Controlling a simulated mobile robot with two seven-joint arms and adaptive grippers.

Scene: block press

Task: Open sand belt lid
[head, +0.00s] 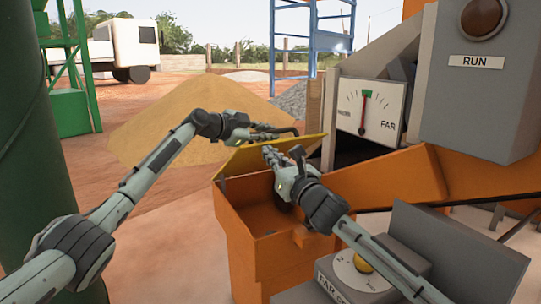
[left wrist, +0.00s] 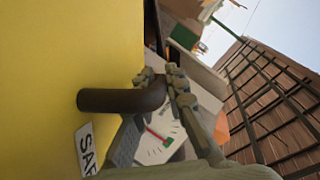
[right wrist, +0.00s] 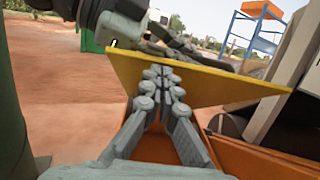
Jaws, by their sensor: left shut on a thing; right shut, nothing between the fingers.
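The yellow lid (head: 250,159) is tilted up over the orange box (head: 247,235), and the box's inside shows below it. In the left wrist view the lid (left wrist: 60,60) fills the left side, with a dark bent handle (left wrist: 110,99) and a partly hidden label. My left gripper (head: 285,133) is at the lid's upper side, shut on the handle. My right gripper (head: 268,153) is shut and empty, over the box opening by the lid. In the right wrist view its fingertips (right wrist: 156,72) overlap the lid's face; I cannot tell whether they touch.
A gauge (head: 368,109) and a grey RUN box (head: 480,80) stand at the right. A grey control panel with a yellow knob (head: 362,263) is at the front right, below my right arm. A green column (head: 35,170) stands at the left. Sand is piled behind.

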